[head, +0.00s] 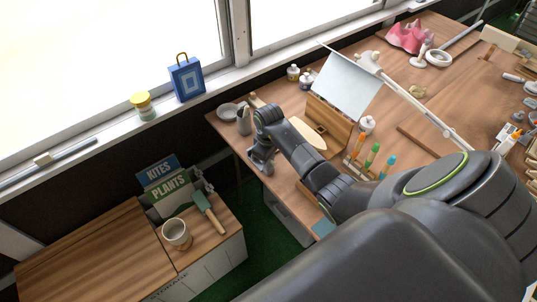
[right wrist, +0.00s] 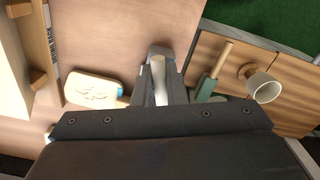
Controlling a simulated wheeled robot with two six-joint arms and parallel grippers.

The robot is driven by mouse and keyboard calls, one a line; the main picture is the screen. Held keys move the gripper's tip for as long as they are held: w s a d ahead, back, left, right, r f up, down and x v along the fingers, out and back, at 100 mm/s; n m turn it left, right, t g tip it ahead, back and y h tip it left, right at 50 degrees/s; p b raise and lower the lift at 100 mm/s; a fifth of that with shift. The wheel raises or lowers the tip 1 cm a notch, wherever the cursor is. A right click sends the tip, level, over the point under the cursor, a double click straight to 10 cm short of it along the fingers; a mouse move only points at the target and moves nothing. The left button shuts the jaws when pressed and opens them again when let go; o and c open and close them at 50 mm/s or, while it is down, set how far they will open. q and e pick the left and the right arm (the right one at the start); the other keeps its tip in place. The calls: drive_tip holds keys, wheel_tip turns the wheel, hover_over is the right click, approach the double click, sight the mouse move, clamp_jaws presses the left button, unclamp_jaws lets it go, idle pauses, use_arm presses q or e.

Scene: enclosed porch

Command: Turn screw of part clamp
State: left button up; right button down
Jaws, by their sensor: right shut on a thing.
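My right gripper (head: 262,162) is at the near left edge of the wooden workbench (head: 223,122), pointing down. In the right wrist view my right gripper (right wrist: 160,95) is shut on a pale, rod-like piece (right wrist: 158,72), which lies between its dark fingers. A grey block shows at the far end of the fingers; I cannot tell whether it is the clamp body or the fingertips. The rest of the part clamp and its screw are hidden or cannot be made out. My left gripper is not in view.
A low cabinet (head: 90,252) with a cup (head: 176,233), a green trowel (head: 208,212) and signs stands left of the bench. On the bench, a tilted panel (head: 346,82) and colored-handled tools (head: 371,155) lie near my arm. A carved pale piece (right wrist: 93,90) is beside the gripper.

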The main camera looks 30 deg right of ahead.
drive_tip(key=c, duration=1.5)
unclamp_jaws()
drive_tip(key=shift+r+p, duration=2.7)
drive_tip(key=shift+r, duration=6)
